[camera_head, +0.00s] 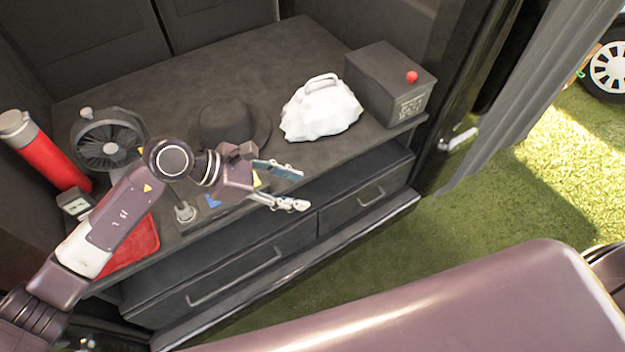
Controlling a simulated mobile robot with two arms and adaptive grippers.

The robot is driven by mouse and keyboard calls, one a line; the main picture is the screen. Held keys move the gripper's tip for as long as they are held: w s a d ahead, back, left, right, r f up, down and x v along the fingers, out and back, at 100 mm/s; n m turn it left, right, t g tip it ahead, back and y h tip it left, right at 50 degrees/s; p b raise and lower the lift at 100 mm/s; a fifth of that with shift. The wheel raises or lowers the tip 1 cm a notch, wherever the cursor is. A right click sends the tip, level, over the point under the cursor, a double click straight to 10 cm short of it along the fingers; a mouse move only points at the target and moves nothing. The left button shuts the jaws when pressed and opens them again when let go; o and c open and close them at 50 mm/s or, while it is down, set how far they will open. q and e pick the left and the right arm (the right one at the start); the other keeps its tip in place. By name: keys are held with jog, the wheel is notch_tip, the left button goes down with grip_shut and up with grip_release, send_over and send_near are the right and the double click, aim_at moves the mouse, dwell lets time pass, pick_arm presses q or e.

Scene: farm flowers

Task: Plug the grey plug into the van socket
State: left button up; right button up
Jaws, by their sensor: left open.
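My left gripper (296,188) reaches in from the left over the front edge of the dark counter (262,62). Its two fingers are apart, with nothing between them. A small grey piece (184,212) with a thin stem stands on the counter below the arm, left of the gripper; I cannot tell whether it is the grey plug. Blue and yellow bits show beside it, partly hidden by the gripper. I cannot make out the van socket. My right gripper is not in view.
A fan (108,147), a red flask (48,155), a dark hat (222,127), a white bag (320,108) and a dark box with a red button (385,80) stand on the counter. Drawers (235,280) lie below. Grass (480,225) is open at right.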

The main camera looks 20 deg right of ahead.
pick_arm(q)
jog(key=shift+s+d+r+n+h, duration=0.2)
jog(key=shift+d+r+h, duration=0.2)
jog(key=shift+d+r, duration=0.25)
jog(key=shift+s+d+r+n+h, duration=0.25)
jog(key=shift+d+r+h, duration=0.2)
jog(key=shift+r, duration=0.2)
jog(key=shift+s+d+r+n+h, duration=0.2)
jog(key=shift+d+r+h, duration=0.15)
jog(key=shift+d+r, duration=0.3)
